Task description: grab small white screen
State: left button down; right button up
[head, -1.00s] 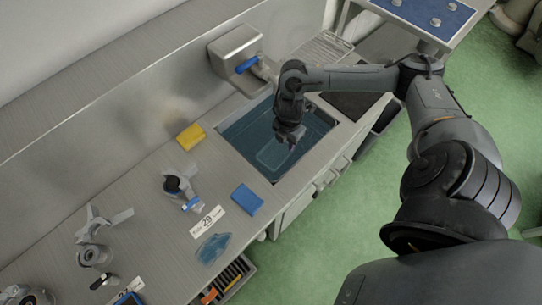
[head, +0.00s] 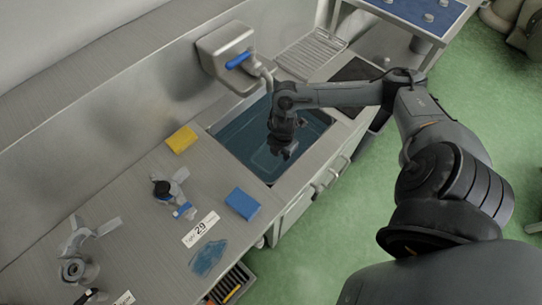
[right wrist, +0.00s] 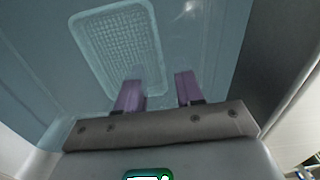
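The small white screen is a pale rectangle with rounded corners and a fine mesh. It lies in the blue-tinted water of the sink (head: 228,143), and its outline (head: 262,160) shows only faintly in the head view. In the right wrist view the mesh screen (right wrist: 118,45) is clear, just beyond the fingers and a little left of centre. My right gripper (head: 286,151) reaches down into the sink beside the screen. Its two purple-looking fingers (right wrist: 159,80) stand apart with nothing held between them; the left one overlaps the screen's near edge in the picture. My left gripper is not in view.
A faucet with a blue lever (head: 238,60) stands behind the sink. A yellow sponge (head: 181,139) and a blue sponge (head: 243,203) lie on the counter to its left. A numbered label (head: 201,229), a blue puddle-like patch (head: 208,258) and metal parts (head: 172,188) lie further left.

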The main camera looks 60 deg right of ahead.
aim_at(281, 161)
notch_tip(281, 161, down, 4)
jog(key=shift+d+f+b, duration=0.1)
jog(key=shift+b, duration=0.4)
grip_shut()
